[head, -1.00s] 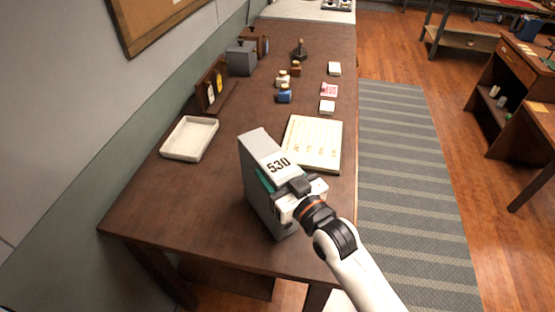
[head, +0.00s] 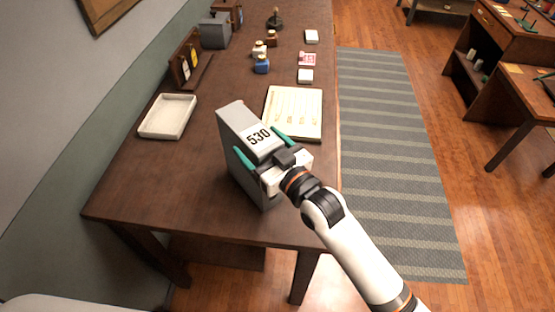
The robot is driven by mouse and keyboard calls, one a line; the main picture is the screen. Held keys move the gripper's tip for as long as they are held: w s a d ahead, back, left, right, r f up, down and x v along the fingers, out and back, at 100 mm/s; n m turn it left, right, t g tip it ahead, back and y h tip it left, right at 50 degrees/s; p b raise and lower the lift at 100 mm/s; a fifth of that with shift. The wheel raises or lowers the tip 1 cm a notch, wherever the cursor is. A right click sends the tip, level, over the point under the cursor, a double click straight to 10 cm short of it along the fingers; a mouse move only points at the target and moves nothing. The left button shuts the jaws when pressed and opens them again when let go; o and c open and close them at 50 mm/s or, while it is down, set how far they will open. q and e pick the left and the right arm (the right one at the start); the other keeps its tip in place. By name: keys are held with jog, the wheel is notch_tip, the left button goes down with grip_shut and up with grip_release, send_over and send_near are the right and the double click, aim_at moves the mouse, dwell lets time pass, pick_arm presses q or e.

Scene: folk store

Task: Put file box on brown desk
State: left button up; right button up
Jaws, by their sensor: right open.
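The grey file box (head: 238,127), marked 530 on its top, stands upright on the brown desk (head: 150,190) near its front edge. My right gripper (head: 262,147) is at the near end of the box. Its teal fingers are spread open, one on each side of the box's upper part. I cannot tell whether the fingers touch it. The lower part of the box's right side is hidden by the gripper and arm. My left gripper is not in view.
A white tray (head: 168,116) lies to the left. Ink bottles (head: 261,64), small white boxes (head: 305,76) and a wooden rack (head: 188,60) stand farther back. Desk surface between tray and box is clear.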

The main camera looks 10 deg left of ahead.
jog(key=b+v, duration=0.2)
jog(key=v, duration=0.9)
